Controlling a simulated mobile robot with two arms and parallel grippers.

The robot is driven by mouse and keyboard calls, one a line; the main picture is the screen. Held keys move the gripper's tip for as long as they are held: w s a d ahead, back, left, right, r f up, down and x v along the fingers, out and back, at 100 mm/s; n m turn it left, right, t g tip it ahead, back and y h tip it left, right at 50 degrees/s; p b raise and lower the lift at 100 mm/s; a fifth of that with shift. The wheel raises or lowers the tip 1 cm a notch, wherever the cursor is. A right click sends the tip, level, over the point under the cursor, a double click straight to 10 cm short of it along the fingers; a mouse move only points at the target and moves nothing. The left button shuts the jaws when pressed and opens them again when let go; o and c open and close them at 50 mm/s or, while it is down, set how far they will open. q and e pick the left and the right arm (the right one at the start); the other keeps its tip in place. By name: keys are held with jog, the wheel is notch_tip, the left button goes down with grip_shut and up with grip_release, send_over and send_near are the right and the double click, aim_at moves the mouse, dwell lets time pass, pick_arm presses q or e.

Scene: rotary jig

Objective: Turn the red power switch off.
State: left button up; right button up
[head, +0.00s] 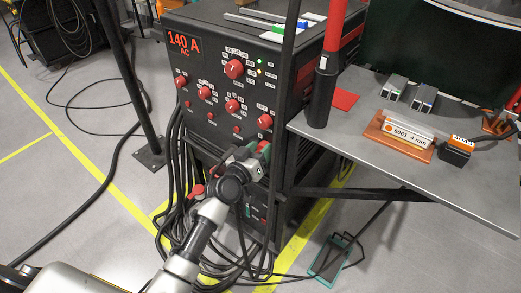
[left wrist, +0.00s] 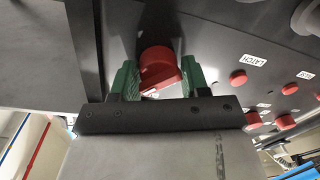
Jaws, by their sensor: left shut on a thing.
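The red power switch (left wrist: 158,66) is a red knob on the dark front panel of the welding machine (head: 215,130). In the left wrist view it sits between the two green fingers of my left gripper (left wrist: 160,76), which is shut on it. In the head view my left gripper (head: 258,157) reaches the lower right of the machine's front and mostly hides the switch. I cannot read the switch's position marks. My right gripper is in neither view.
A grey table (head: 470,190) with a dark post stands at the right. Black cables (head: 180,170) hang at the panel's left. A foot pedal (head: 336,260) lies on the floor.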

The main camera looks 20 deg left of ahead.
pick_arm(q)
jog(key=shift+r, duration=0.1)
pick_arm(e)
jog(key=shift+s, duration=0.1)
pick_arm(q)
jog(key=shift+n+p, duration=0.3)
jog(key=shift+n, duration=0.5)
jog(key=n+p, duration=0.1)
jog(key=n, duration=0.4)
jog(key=shift+g+p, duration=0.3)
jog(key=shift+p, duration=0.05)
jog(key=n, duration=0.4)
jog(key=shift+w+p, duration=0.1)
jog(key=shift+p, duration=0.3)
jog(key=n+h+p, duration=0.1)
jog(key=n, duration=0.5)
jog(key=shift+a, duration=0.1)
jog(key=shift+n, duration=0.3)
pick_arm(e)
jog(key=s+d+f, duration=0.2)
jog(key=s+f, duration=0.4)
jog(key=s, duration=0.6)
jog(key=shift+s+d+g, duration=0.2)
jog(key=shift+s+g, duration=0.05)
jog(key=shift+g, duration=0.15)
pick_arm(q)
jog(key=o, duration=0.7)
jog(key=shift+o, duration=0.6)
